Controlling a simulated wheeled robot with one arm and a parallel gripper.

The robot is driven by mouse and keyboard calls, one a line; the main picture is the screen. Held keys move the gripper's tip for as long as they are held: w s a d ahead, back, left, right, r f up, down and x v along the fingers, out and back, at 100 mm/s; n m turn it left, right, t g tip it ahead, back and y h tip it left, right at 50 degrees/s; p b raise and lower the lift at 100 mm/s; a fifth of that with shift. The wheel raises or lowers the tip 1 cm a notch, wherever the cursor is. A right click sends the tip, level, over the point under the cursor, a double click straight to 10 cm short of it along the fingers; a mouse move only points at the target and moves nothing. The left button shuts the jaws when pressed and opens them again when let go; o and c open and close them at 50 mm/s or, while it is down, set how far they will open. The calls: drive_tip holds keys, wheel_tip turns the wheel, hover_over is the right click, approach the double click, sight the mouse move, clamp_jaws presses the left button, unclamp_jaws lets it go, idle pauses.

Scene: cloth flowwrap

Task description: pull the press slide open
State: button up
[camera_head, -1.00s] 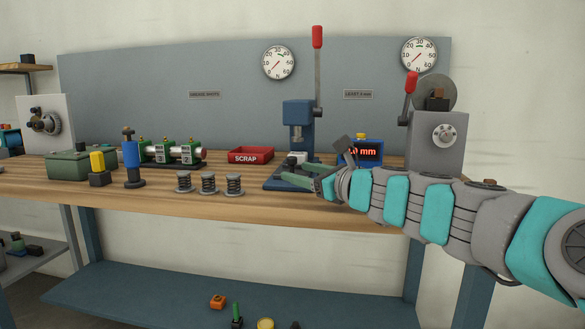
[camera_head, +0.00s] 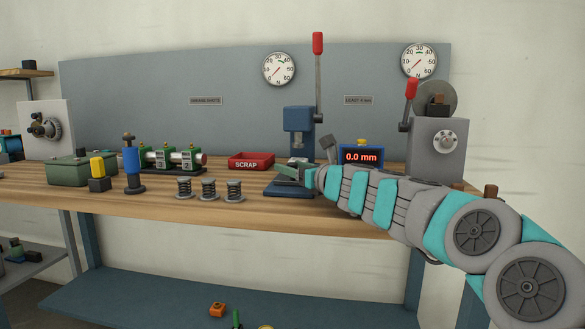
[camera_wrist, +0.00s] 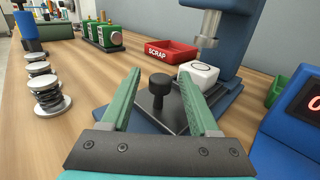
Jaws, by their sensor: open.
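The blue press (camera_head: 299,118) stands on the bench with its red-tipped lever up. Its press slide (camera_wrist: 150,115) is a dark plate on the blue base, with a black round knob (camera_wrist: 160,83) standing upright on it. A white block with a ring mark (camera_wrist: 199,73) sits behind the knob, below the press ram (camera_wrist: 208,28). My gripper (camera_wrist: 160,73) is open, its two green fingers on either side of the knob in the wrist view. Whether they touch it, I cannot tell. In the head view my gripper (camera_head: 291,172) is in front of the press and hides the slide's knob.
A red SCRAP tray (camera_head: 251,160) stands left of the press. Several springs (camera_head: 208,189) stand at the bench's front edge. A blue display (camera_head: 362,157) reading 0.0 mm is close to the right of my gripper. A grey lever machine (camera_head: 436,148) stands farther right.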

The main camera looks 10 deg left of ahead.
drive_tip(key=shift+w, duration=0.1)
clamp_jaws()
idle(0.5)
idle(0.9)
